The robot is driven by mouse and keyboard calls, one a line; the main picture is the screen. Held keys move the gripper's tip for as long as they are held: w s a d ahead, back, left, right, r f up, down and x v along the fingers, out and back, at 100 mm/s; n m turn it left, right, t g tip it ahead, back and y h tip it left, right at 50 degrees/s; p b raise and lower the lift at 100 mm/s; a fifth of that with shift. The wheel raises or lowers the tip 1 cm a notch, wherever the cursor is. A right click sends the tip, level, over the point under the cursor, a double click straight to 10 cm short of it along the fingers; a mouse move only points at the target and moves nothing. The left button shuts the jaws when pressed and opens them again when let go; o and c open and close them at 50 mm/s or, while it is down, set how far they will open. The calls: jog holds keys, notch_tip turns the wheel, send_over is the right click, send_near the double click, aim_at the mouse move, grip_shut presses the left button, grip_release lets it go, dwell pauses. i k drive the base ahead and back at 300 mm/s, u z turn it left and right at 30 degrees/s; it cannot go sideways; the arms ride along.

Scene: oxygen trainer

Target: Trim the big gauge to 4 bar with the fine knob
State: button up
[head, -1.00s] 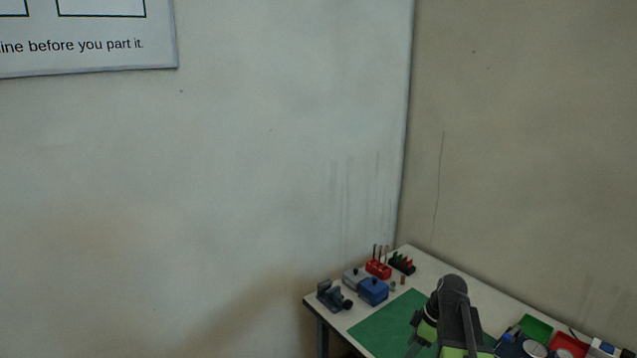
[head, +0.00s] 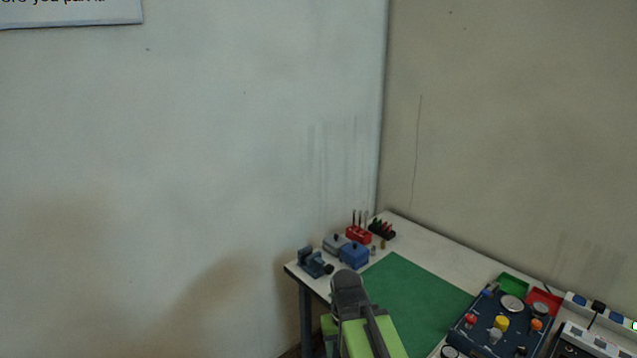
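The dark blue trainer board (head: 518,345) lies on the bench at the lower right. It carries a round pale disc (head: 513,303), which looks like a gauge face seen at a slant; I cannot read any needle or scale. On the board are a yellow knob (head: 501,323), a red knob (head: 470,320) and an orange knob (head: 537,325). I cannot tell which one is the fine knob. My arm shows at the bottom centre, left of the board and apart from it in the picture. My gripper's fingers do not show.
A green mat (head: 415,295) covers the bench middle and is bare. A vise (head: 312,262), blue box (head: 354,255) and red tool holder (head: 358,234) stand at the far left end. Green (head: 513,284) and red trays (head: 548,298) lie behind the board.

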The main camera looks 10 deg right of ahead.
aim_at(495, 333)
jog(key=u, duration=1.1)
jog(key=k, duration=0.85)
jog(key=z, duration=0.65)
jog(key=i, duration=1)
jog(key=u, duration=0.05)
